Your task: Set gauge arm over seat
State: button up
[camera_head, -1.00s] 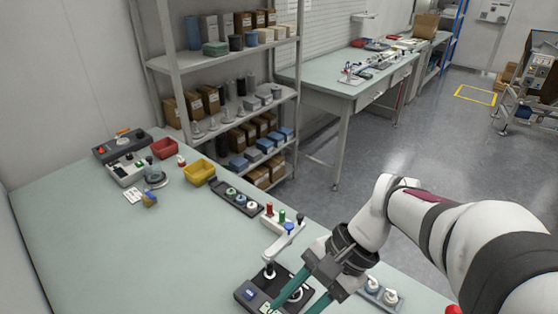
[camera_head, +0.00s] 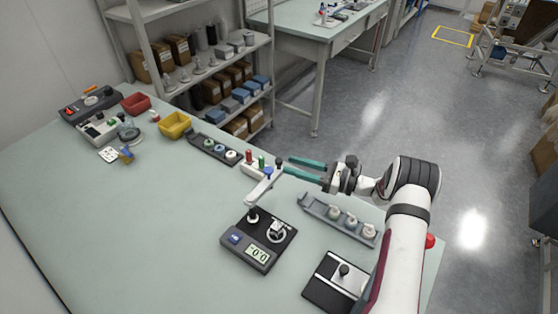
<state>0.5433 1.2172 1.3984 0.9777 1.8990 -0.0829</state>
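The gauge (camera_head: 258,242) is a black-based unit with a lit display on the table. Its white gauge arm (camera_head: 265,189) runs from a dark post toward the upper right, away from the display, with a blue knob near its far end. The seat (camera_head: 276,231), a pale ring, is on the base right of the post; the arm is not over it. My gripper (camera_head: 288,167) has two teal fingers, visibly apart with nothing seen between them. Its fingertips point left, close to the arm's far end. I cannot tell whether they touch it.
A white block with red and green pegs (camera_head: 255,163) stands beside the arm's end. A grey tray with several caps (camera_head: 318,208) lies to the right, a black fixture (camera_head: 335,283) in front. A dark tray (camera_head: 214,149) and a yellow bin (camera_head: 174,125) stand behind. The table's left is clear.

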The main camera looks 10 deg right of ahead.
aim_at(279, 160)
jog(key=x, duration=0.5)
grip_shut()
dwell(1.4)
